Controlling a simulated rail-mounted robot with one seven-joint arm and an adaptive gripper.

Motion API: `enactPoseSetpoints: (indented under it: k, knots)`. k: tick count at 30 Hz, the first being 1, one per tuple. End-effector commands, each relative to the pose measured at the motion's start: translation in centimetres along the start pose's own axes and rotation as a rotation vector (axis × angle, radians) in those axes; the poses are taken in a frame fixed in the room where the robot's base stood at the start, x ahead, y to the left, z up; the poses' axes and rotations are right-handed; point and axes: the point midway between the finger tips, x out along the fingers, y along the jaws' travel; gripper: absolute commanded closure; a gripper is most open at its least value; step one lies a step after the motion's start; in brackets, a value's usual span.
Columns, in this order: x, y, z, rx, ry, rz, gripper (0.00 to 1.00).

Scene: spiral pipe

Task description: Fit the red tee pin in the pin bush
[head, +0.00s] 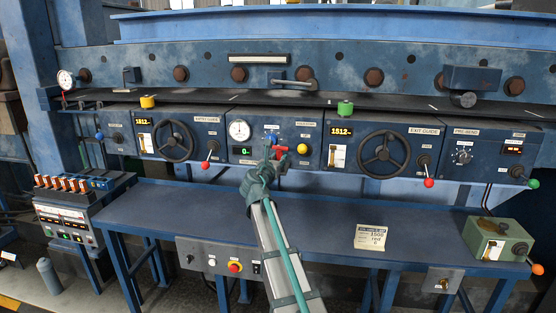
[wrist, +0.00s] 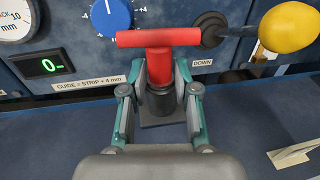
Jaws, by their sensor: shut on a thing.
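The red tee pin (wrist: 158,39) stands about upright in the wrist view, its crossbar on top and roughly level. My gripper (wrist: 161,76) is shut on its thick red stem, one finger on each side. The dark pin bush (wrist: 161,103) on a grey square plate shows directly below the stem. The stem's lower end meets the bush's top in this view; I cannot tell how deep it sits, as the fingers partly hide the joint. In the head view, the red pin (head: 281,153) shows small beside my gripper (head: 270,150), before the middle panel.
Close behind the pin are a blue dial (wrist: 112,14), a green display (wrist: 50,66) and a lever with a yellow knob (wrist: 290,30). The blue bench (head: 190,208) is mostly clear.

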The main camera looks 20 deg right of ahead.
Motion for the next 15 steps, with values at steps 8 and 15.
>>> enactPoseSetpoints:
  k: [8,15]
  knots:
    - [-0.03,0.02,-0.24,0.001,0.003,0.000,0.41]
    - [-0.04,-0.01,-0.21,0.000,0.003,0.000,0.41]
